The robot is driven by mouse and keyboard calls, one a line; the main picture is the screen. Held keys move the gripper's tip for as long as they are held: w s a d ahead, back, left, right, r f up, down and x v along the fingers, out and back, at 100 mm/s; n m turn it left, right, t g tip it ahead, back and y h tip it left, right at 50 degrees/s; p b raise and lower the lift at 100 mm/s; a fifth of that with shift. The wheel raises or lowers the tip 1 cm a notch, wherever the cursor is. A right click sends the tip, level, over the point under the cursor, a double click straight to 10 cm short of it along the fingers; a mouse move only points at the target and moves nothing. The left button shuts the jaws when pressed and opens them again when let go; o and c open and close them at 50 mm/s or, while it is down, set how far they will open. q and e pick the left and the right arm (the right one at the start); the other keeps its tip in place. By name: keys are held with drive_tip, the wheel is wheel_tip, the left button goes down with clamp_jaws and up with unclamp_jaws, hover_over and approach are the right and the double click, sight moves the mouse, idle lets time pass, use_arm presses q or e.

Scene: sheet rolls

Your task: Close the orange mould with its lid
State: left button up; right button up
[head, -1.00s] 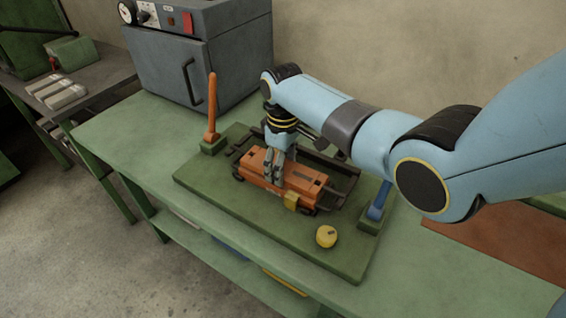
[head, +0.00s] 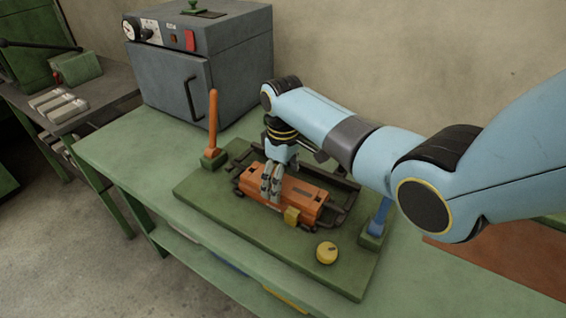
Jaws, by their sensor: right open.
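The orange mould (head: 302,197) lies on the green base board in the middle of the bench, with a dark slot on its top and a yellow block (head: 292,215) at its front side. It looks like one orange body, and I cannot tell where the lid and the lower part meet. My right gripper (head: 270,190) comes down over the mould's left half, with its fingers pointing down. It is open, its fingers close in front of the orange surface, and they hide part of it. I cannot tell whether they touch. My left gripper is out of view.
A dark rail frame (head: 345,190) runs behind the mould. An orange upright handle (head: 213,120), a blue lever (head: 379,215) and a yellow knob (head: 327,252) stand on the green board (head: 215,200). A grey oven (head: 220,80) stands behind. The bench's left part is clear.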

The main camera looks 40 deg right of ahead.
wheel_tip(320, 180, up, 11)
idle(0.3)
idle(0.8)
